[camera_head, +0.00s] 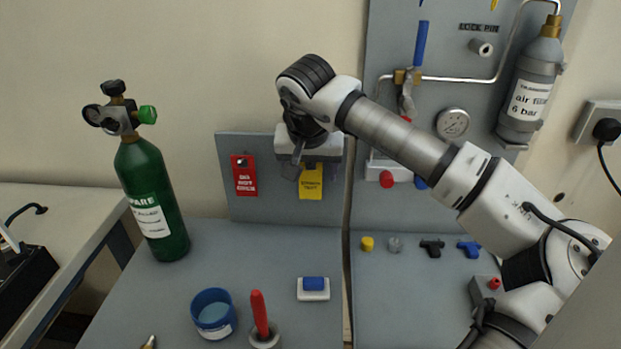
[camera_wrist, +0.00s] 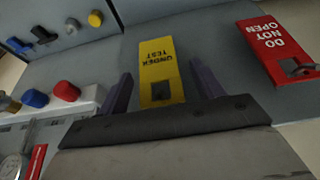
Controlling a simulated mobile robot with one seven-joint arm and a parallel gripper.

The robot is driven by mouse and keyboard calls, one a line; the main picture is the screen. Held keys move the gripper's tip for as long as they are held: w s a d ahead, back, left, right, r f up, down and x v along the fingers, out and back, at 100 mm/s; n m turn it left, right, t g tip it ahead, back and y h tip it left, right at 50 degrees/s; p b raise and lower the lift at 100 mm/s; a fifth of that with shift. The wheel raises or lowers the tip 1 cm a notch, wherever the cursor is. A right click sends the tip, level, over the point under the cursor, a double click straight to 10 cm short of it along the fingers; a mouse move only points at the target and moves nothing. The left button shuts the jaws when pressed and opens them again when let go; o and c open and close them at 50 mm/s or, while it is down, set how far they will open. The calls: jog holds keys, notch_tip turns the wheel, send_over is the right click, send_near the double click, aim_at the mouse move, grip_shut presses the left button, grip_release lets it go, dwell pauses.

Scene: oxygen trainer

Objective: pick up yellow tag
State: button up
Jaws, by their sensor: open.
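The yellow tag (camera_head: 311,184) hangs on the grey upright board, below and beside my gripper in the head view. In the wrist view the yellow tag (camera_wrist: 158,66) reads "UNDER TEST" upside down and lies between the two fingers. My gripper (camera_head: 297,168) is open, and both dark fingers show in the wrist view (camera_wrist: 163,88), one on each side of the tag with gaps between. I cannot tell how far the fingertips are from the board. The tag's top edge in the head view is partly hidden by my gripper.
A red "DO NOT OPEN" tag (camera_head: 244,175) hangs left of the yellow one. A green cylinder (camera_head: 155,200) stands on the bench at left. A blue pot (camera_head: 213,314), a red-handled tool (camera_head: 260,315) and a blue-topped block (camera_head: 314,288) are on the bench.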

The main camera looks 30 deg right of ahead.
jog(key=c, duration=1)
jog(key=shift+c, duration=0.2)
jog(key=shift+r, duration=0.1)
